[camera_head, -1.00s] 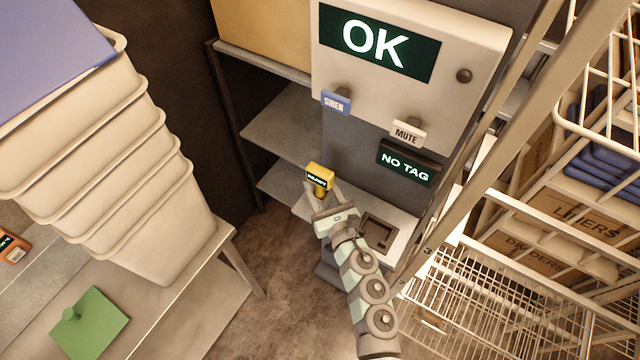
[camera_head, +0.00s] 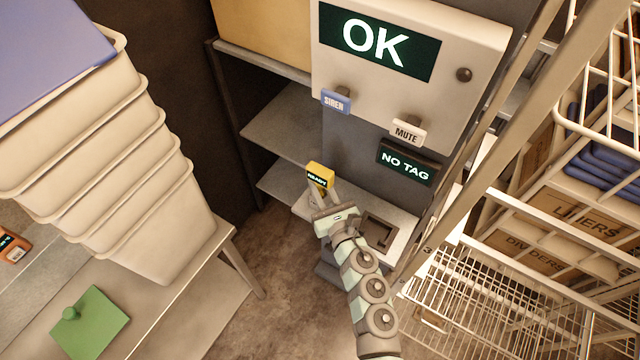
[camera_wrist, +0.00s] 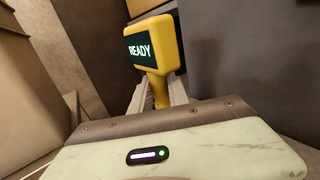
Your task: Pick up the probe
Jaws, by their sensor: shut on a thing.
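The probe (camera_head: 320,174) is a yellow handheld device with a dark display reading READY. It stands upright at the left end of the small light shelf below the panel. It also shows in the wrist view (camera_wrist: 154,45), display facing the camera. My gripper (camera_head: 322,194) is shut on its narrow yellow stem, below the head. In the wrist view the two fingers of my gripper (camera_wrist: 158,92) lie on either side of the stem. The bottom of the probe is hidden behind my gripper, so I cannot tell whether it touches the shelf.
A panel (camera_head: 480,50) reading OK hangs above, with SIREN (camera_head: 336,101) and MUTE (camera_head: 408,133) tabs and a NO TAG display (camera_head: 405,163). A recessed square tray (camera_head: 378,232) lies right of my gripper. Stacked bins (camera_head: 165,235) stand left; wire racks (camera_head: 500,290) stand right.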

